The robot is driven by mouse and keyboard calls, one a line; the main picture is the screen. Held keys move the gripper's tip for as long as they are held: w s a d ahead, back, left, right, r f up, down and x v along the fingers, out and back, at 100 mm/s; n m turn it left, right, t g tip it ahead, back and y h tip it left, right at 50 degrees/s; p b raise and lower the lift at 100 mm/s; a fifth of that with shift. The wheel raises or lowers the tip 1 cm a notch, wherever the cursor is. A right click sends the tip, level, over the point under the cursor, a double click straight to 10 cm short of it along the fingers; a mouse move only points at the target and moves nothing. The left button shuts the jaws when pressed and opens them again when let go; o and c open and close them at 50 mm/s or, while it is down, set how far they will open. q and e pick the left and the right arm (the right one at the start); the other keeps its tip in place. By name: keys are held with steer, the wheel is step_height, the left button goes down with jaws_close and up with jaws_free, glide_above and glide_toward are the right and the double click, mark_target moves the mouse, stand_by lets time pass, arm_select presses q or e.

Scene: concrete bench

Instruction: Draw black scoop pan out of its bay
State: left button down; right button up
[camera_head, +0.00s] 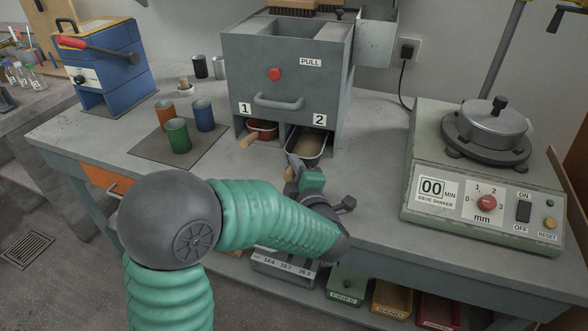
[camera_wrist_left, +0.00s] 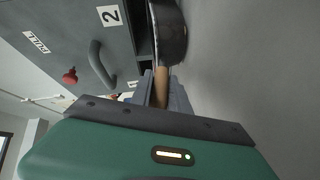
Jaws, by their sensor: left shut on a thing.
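The black scoop pan (camera_head: 322,150) has a dark rim, tan material inside and a wooden handle. Its front part sticks out of the bay marked 2 (camera_head: 320,120) under the grey box; its rear is hidden in the bay. My left gripper (camera_head: 296,166) is shut on the handle in front of the pan. The left wrist view shows the wooden handle (camera_wrist_left: 160,88) between the fingers, with the dark pan side (camera_wrist_left: 172,38) beyond them. My right gripper is not in view.
A red pan (camera_head: 262,131) with a wooden handle sits in bay 1, left of the black pan. Coloured cups (camera_head: 178,135) stand on a dark mat at left. A sieve shaker (camera_head: 485,190) stands at right. Bare bench lies around the box's front.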

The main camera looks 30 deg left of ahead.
arm_select(q)
steer(key=shift+a, duration=0.1)
steer(key=c, duration=1.2)
jaws_free()
steer(key=shift+o, duration=0.2)
steer(key=p+v, duration=0.3)
steer(key=v, duration=1.4)
